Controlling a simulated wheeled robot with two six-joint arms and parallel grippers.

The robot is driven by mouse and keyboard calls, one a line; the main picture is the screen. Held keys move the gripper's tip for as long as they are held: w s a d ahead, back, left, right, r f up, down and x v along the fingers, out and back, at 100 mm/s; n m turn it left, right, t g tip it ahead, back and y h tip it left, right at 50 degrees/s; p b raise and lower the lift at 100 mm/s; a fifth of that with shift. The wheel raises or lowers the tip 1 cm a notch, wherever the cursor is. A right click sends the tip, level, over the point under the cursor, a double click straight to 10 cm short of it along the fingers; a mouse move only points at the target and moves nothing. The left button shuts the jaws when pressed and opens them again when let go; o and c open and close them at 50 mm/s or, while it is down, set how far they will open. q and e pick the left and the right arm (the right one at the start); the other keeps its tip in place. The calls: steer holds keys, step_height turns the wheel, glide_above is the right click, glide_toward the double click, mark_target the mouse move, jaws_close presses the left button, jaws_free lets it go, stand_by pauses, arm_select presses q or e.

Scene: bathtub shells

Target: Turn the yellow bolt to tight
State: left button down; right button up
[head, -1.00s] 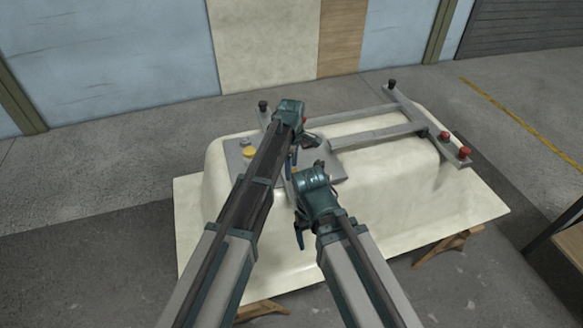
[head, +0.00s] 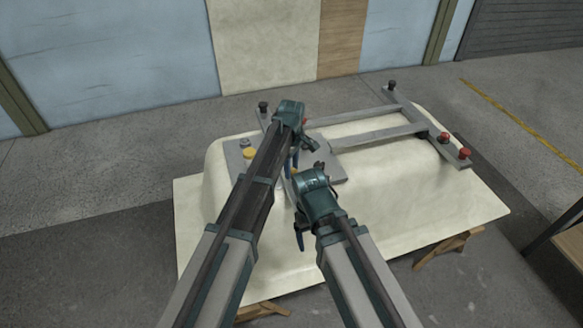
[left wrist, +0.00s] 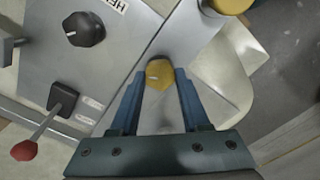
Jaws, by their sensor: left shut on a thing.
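The yellow bolt (left wrist: 158,74) has a faceted head with a short pale mark on it. It sits on a grey metal plate (left wrist: 125,62). My left gripper (left wrist: 159,80) has its two blue fingers shut on the bolt's head from both sides, seen in the left wrist view. In the head view my left gripper (head: 292,163) reaches down over the plate, and its wrist and arm hide most of the bolt. My right gripper (head: 300,238) hangs in front of the plate at the shell's near side. Its jaws are too small and side-on to judge.
The plate lies on a cream upturned tub shell (head: 400,180). A second yellow round part (head: 249,153) sits on the plate. The left wrist view shows a black knob (left wrist: 84,29) and a red-tipped lever (left wrist: 42,128). A grey frame (head: 375,130) with red and black knobs stretches right.

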arm_select(q)
steer(key=m, duration=0.5)
steer(key=shift+m, duration=0.3)
steer(key=m, duration=1.2)
steer(key=shift+m, duration=0.3)
steer(key=m, duration=0.5)
steer(key=shift+m, duration=0.3)
steer(key=shift+c, duration=1.9)
jaws_free()
steer(key=shift+r, duration=0.2)
